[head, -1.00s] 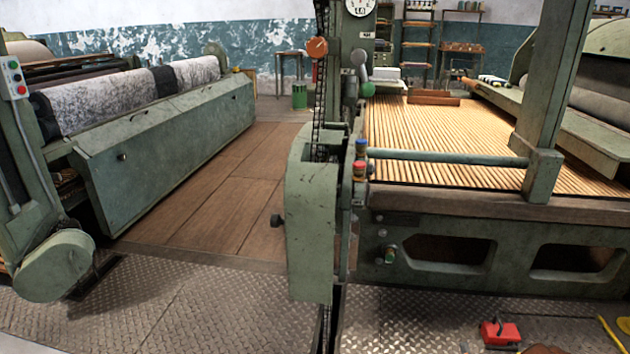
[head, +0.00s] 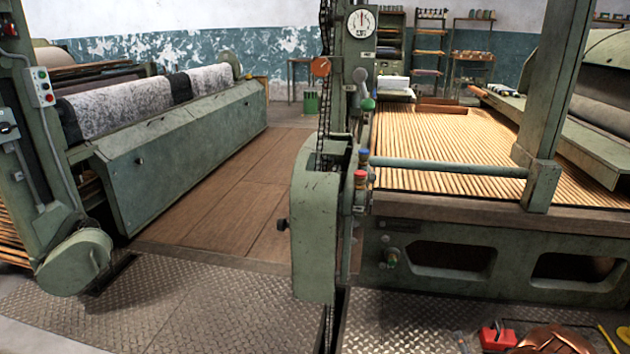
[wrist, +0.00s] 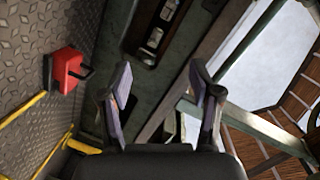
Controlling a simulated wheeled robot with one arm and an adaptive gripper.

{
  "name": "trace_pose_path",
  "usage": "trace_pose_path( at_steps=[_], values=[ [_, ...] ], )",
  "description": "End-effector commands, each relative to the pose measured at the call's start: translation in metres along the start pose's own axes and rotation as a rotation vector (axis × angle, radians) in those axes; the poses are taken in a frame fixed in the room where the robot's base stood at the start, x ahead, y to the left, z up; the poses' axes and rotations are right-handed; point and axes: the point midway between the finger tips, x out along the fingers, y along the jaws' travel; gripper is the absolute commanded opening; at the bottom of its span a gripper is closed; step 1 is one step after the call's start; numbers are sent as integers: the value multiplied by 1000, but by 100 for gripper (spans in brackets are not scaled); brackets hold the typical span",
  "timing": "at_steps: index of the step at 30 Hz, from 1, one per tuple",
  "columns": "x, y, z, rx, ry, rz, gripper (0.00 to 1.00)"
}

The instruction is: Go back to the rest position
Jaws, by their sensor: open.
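My gripper (wrist: 160,105) shows in the wrist view with its two fingers spread apart and nothing between them. It hangs in the air, tilted, with green machine parts and a dark recess behind it. The gripper itself does not show in the head view. A copper-coloured rounded shape at the bottom right edge of the head view may be part of my arm; I cannot tell. No rest position is marked in either view.
A green machine with a slatted lattice apron (head: 455,150) stands at right. A long green machine with a grey fleece roll (head: 125,103) stands at left. Wooden floor (head: 215,205) lies between them. A red box (wrist: 68,70) sits on the tread plate (head: 200,305) near yellow bars.

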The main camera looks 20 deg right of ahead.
Motion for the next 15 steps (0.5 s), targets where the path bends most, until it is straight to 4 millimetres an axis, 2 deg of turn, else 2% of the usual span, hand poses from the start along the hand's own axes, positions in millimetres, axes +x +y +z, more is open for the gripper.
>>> trace_pose_path(
  at_steps=[1,6,15],
  values=[
    [7,-21,-4,-27,-22,8,64],
    [29,-77,-2,-134,-119,65,64],
    [46,-177,10,-323,-294,174,64]
  ],
)
